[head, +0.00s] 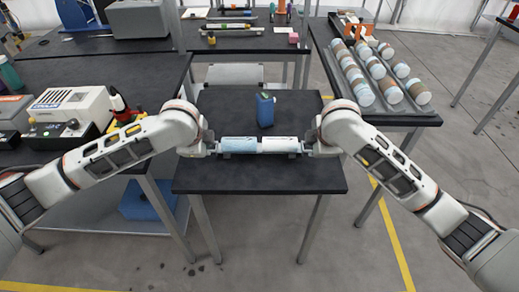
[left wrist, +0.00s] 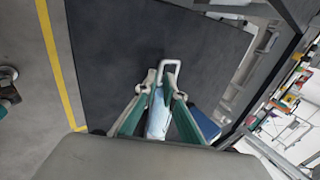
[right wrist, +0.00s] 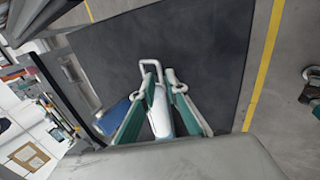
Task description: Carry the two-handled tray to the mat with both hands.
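The tray (head: 240,144) is a long narrow piece, pale blue on its left half and white on its right, low at the front table. I cannot tell whether it touches the tabletop. My left gripper (head: 214,148) is at its left end and my right gripper (head: 307,147) at its right end. In the left wrist view, a pale handle loop (left wrist: 171,63) shows at the fingertips; a similar loop (right wrist: 150,64) shows in the right wrist view. The fingertips are slightly apart; their grip is unclear. I cannot make out a separate mat.
A blue jug (head: 265,112) with a green top stands just behind the tray. The black table (head: 260,178) is otherwise clear. Side benches hold a white machine (head: 72,108) at left and a rack of several cylinders (head: 378,75) at right.

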